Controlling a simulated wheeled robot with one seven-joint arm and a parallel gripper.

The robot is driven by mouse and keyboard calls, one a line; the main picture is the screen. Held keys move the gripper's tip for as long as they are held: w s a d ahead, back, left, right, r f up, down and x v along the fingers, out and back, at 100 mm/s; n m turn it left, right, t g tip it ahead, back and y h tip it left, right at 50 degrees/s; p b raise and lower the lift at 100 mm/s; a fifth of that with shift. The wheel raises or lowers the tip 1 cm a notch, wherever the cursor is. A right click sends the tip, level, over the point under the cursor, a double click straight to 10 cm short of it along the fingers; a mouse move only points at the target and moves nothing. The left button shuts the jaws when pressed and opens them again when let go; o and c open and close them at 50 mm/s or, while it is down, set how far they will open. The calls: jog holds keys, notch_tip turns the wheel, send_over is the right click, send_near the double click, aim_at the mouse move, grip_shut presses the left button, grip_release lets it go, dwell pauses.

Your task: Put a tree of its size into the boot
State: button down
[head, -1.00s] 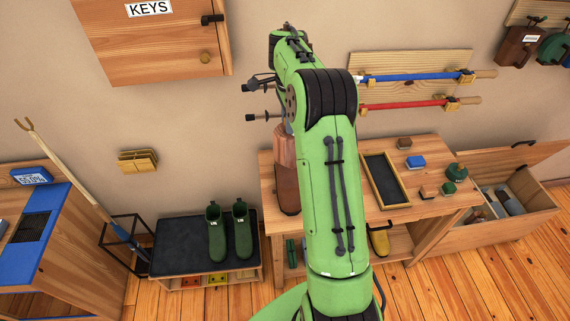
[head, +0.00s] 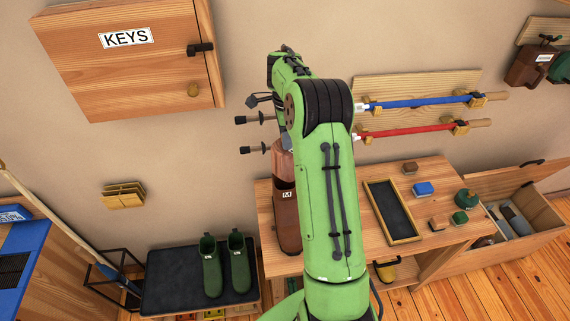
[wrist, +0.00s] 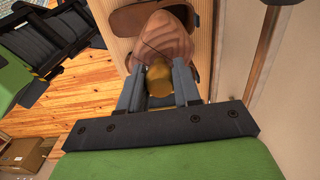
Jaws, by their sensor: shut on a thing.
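A brown boot (head: 288,232) stands at the left end of the wooden bench, partly behind my arm. A reddish wooden boot tree (head: 283,166) is upright at its top, and a label reading M shows just below the wood. In the wrist view my gripper (wrist: 159,88) is shut on the brass knob (wrist: 159,80) of the tree, with the wooden body (wrist: 165,42) beyond it. Brown leather (wrist: 132,22) shows around the wood. How deep the tree sits in the boot cannot be told.
Green boots (head: 212,270) stand on a dark mat to the left. A framed dark tray (head: 391,210), brushes and a green tin (head: 466,198) are on the bench. An open wooden chest (head: 530,215) is at the right. Pegs (head: 250,119) stick out left of my arm.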

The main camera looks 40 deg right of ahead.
aim_at(286, 151)
jog(key=f, duration=0.5)
jog(key=shift+w+d, duration=0.1)
jog(key=shift+w, duration=0.15)
jog(key=shift+s, duration=0.1)
jog(key=shift+f+b, duration=0.4)
jog(key=shift+f, duration=0.25)
jog(key=c, duration=0.8)
grip_release()
jog(key=shift+r, duration=0.1)
